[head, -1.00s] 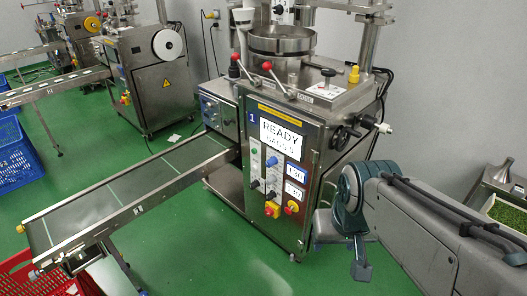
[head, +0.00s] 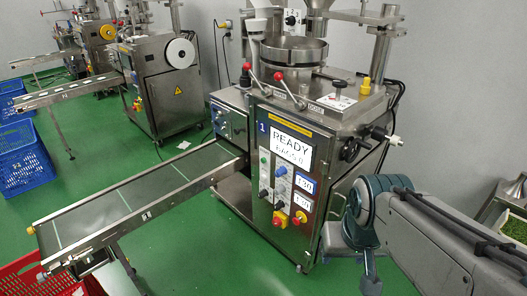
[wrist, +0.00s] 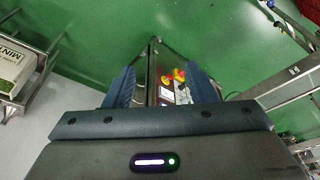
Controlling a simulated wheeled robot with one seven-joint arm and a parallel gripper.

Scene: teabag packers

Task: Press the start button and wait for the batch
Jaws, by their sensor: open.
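The nearest packer, marked 1, has a front control panel (head: 270,192) and a white screen (head: 284,147) reading READY. A small green button (head: 264,157) is at the panel's upper left, with a blue knob and dark knobs near it. Red-and-yellow controls (head: 279,220) are lower down. My gripper is right of the machine in the head view, apart from the panel. In the wrist view my gripper (wrist: 163,88) is open and empty, its two blue fingers spread. The machine's red and yellow controls (wrist: 179,75) show between and beyond them; the green button cannot be made out there.
A conveyor (head: 135,205) extends left from the machine. A red crate (head: 30,278) is at the lower left and blue crates (head: 22,155) farther back. Other packers (head: 165,90) stand behind. Green floor is free in front of the machine.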

